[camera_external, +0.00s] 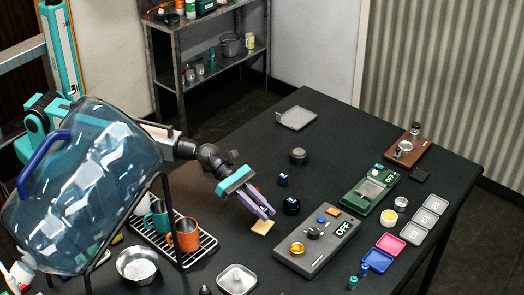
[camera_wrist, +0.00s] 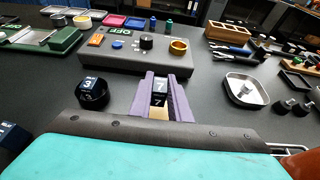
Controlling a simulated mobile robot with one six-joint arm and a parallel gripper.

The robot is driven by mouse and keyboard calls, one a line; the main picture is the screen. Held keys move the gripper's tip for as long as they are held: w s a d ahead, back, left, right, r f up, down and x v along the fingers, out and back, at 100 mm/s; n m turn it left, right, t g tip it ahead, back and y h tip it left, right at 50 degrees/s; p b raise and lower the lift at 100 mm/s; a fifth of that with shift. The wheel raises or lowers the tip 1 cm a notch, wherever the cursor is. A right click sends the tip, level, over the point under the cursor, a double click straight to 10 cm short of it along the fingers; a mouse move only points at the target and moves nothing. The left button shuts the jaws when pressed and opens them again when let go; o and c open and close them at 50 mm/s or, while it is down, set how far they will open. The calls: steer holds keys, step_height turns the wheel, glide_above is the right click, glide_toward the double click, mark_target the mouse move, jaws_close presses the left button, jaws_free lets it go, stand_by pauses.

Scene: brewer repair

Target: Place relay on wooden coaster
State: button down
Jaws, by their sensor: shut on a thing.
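My gripper (camera_external: 264,209) has purple fingers and points down over the table, left of the grey control box. The fingers hide the relay in the external view. The wooden coaster (camera_external: 262,228), a small tan square, lies on the table just below the fingertips. It also shows in the wrist view (camera_wrist: 158,114), partly hidden behind the gripper, right by the relay's lower edge. I cannot tell whether the relay touches it.
The grey control box (camera_external: 318,250) stands close right of the gripper. A black round socket (camera_external: 291,206) holds a block marked 3 (camera_wrist: 89,84). Another dark block (camera_external: 283,180) stands behind it. A rack with mugs (camera_external: 184,236) and a large water jug (camera_external: 90,190) are left.

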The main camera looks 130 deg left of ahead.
steer(key=shift+f, duration=1.6)
steer(key=shift+f, duration=0.15)
steer(key=c, duration=1.7)
jaws_free()
steer(key=shift+o, duration=0.2)
steer(key=shift+b+v, duration=1.05)
steer(key=shift+v, duration=4.55)
steer(key=shift+s+r, duration=0.35)
